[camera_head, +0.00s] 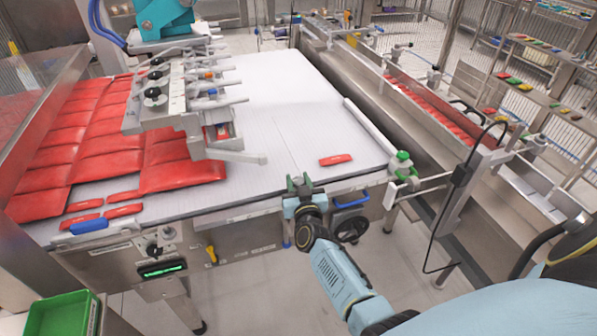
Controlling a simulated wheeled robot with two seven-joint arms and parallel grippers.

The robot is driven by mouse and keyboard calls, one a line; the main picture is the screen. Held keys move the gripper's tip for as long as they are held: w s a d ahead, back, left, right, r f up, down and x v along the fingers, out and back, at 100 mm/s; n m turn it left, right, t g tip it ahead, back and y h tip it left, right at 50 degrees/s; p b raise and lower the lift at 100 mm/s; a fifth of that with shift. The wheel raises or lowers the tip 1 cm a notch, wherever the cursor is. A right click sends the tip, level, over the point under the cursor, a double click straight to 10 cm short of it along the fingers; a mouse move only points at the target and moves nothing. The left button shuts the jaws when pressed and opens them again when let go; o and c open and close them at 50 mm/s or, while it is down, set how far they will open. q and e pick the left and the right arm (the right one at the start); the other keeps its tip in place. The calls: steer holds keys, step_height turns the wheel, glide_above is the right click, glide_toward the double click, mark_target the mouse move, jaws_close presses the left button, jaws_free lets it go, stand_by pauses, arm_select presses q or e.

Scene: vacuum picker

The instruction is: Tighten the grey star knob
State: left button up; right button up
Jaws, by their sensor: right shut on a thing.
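My right gripper (300,184) is at the front edge of the white conveyor belt (285,110), right of the picker head. Its arm comes in from the lower right. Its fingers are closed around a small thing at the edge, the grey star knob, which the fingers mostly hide. How far the knob is turned cannot be told. My left gripper is out of view.
A red packet (336,160) lies on the belt, right of the gripper. The picker head (185,95) stands over red packs (180,175) at left. A blue-handled black handwheel (350,228) is just right of my wrist. A green-topped post (402,160) stands farther right.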

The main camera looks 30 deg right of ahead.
steer(key=shift+a+r+m+g+h, duration=0.15)
steer(key=shift+m+g+h, duration=0.35)
steer(key=shift+m+h, duration=0.55)
steer(key=shift+m+g+h, duration=0.65)
steer(key=shift+g+h, duration=0.15)
steer(key=shift+h, duration=0.45)
steer(key=shift+m+g+h, duration=0.5)
steer(key=shift+h, duration=0.1)
steer(key=shift+d, duration=0.2)
steer(key=o, duration=1)
steer(key=shift+c, duration=0.2)
